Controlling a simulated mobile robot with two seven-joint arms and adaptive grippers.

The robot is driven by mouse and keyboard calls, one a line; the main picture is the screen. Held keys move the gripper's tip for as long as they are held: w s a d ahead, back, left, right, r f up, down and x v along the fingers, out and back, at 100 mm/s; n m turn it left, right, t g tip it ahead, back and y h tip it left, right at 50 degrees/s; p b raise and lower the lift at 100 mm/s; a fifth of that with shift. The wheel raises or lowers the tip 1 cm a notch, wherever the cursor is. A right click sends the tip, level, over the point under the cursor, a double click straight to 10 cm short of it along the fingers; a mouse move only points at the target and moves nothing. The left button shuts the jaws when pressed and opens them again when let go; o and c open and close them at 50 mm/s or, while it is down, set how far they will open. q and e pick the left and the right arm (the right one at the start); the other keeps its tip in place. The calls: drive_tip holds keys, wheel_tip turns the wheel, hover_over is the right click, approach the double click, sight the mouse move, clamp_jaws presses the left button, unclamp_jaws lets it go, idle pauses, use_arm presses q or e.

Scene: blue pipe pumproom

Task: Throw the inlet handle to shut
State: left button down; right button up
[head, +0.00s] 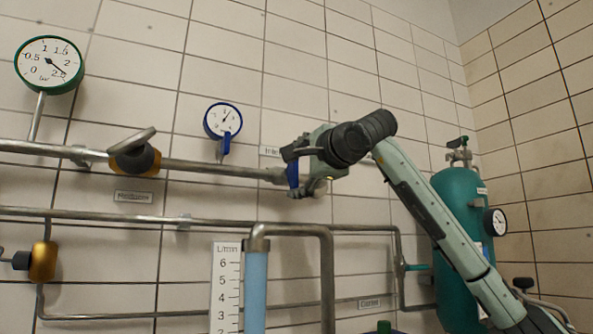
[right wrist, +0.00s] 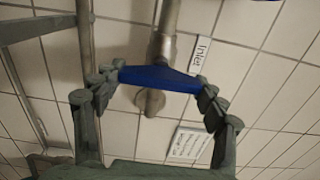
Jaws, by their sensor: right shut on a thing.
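The inlet handle is a blue lever (head: 293,178) on the upper pipe, hanging down from it in the head view. In the right wrist view the blue handle (right wrist: 160,78) spans between my fingertips, with a pipe behind it. My right gripper (head: 301,164) is shut on the handle; its fingers and wrist hide part of the valve. In the right wrist view my gripper's fingers (right wrist: 158,79) touch the two ends of the blue bar. The Inlet label (right wrist: 202,53) sits beside the pipe. My left gripper is not in view.
A green-rimmed gauge (head: 48,64) and a blue gauge (head: 223,121) stand above the upper pipe. Another valve with a grey lever (head: 134,140) is to the left. A flow tube (head: 255,290) is below. A teal tank (head: 462,215) stands right, behind my arm.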

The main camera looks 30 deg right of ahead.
drive_tip(key=o, duration=1.2)
drive_tip(key=shift+c, duration=0.2)
drive_tip(key=shift+s, duration=0.1)
drive_tip(key=s, duration=1.2)
drive_tip(key=shift+a, duration=0.35)
drive_tip(key=shift+w, duration=0.1)
